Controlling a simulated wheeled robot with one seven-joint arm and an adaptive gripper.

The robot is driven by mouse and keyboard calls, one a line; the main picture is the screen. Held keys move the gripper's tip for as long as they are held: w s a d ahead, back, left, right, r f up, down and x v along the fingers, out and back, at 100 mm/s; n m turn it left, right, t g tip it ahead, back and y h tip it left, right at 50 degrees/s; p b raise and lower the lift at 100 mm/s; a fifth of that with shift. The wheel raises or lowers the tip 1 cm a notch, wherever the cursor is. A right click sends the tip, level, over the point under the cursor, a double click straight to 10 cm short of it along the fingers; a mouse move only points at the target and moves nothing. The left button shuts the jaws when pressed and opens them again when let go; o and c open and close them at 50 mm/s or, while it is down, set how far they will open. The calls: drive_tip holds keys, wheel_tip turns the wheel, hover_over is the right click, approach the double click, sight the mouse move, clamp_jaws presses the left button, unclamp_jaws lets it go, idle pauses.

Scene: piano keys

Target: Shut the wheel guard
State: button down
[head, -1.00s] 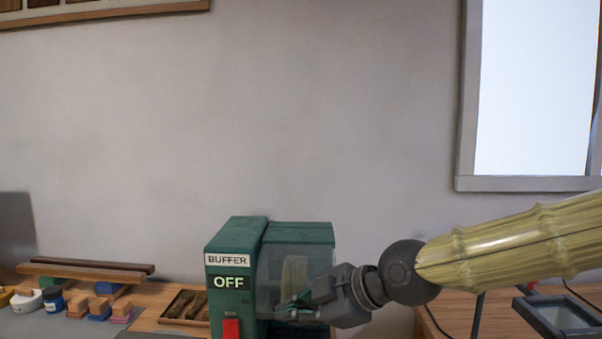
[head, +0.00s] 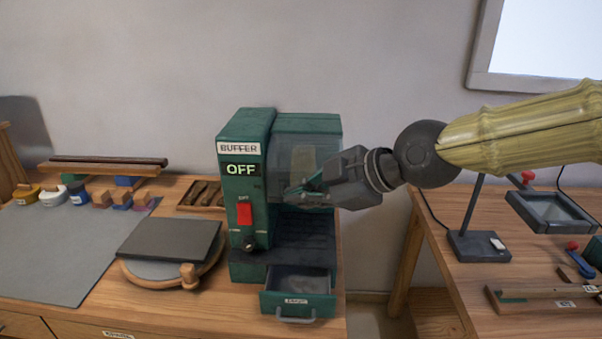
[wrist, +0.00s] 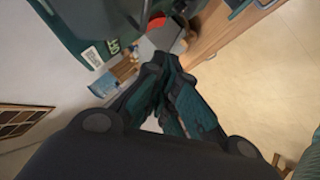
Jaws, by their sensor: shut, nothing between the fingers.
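The green buffer machine (head: 243,130) stands on the wooden bench with its sign reading OFF. Its wheel guard (head: 284,160), a see-through panel under the green hood, hangs in front of the pale wheel (head: 304,160). I cannot tell whether the guard is fully down. My gripper (head: 291,192) is shut and empty, with its fingertips at the guard's lower part, in front of the wheel. Whether they touch it is unclear. The wrist view shows the closed fingers (wrist: 165,60) beside the green machine body (wrist: 95,25).
A red switch (head: 244,213) is on the machine's front. Below, a labelled drawer (head: 297,303) stands open. A round turntable with a dark slab (head: 170,247) sits at left. The right bench holds a lamp base (head: 479,246). A gap separates the benches.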

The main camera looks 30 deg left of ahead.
drive_tip(key=s+d+r, duration=0.2)
drive_tip(key=d+r, duration=0.1)
drive_tip(key=d, duration=0.5)
drive_tip(key=shift+d+r+b, duration=0.25)
drive_tip(key=shift+b, duration=0.2)
drive_tip(key=d+f+m+h, duration=0.1)
drive_tip(key=d+f+m, duration=0.3)
drive_tip(key=f, duration=0.9)
drive_tip(key=d+f+m+h+p, duration=0.15)
drive_tip(key=f+m, duration=0.45)
drive_tip(key=f, duration=0.7)
drive_tip(key=d+f+m+h, duration=0.1)
drive_tip(key=d+f+m, duration=0.3)
drive_tip(key=f, duration=0.9)
drive_tip(key=s+d+f+m+g+h, duration=0.1)
drive_tip(key=s+d+f+m, duration=0.3)
drive_tip(key=f, duration=0.3)
drive_tip(key=s+d+f+m+h, duration=0.2)
drive_tip(key=s+d+f+m, duration=0.15)
drive_tip(key=d+f, duration=0.3)
drive_tip(key=s+d+f+m+h, duration=0.2)
drive_tip(key=s+d+f, duration=0.2)
drive_tip(key=d, duration=0.4)
drive_tip(key=s+d+f+m+h+p, duration=0.1)
drive_tip(key=s+d+f+m+h, duration=0.1)
drive_tip(key=s+d+f, duration=0.3)
drive_tip(key=s+d, duration=0.2)
drive_tip(key=d, duration=0.2)
drive_tip(key=shift+f+m, duration=0.2)
drive_tip(key=shift+m, duration=0.15)
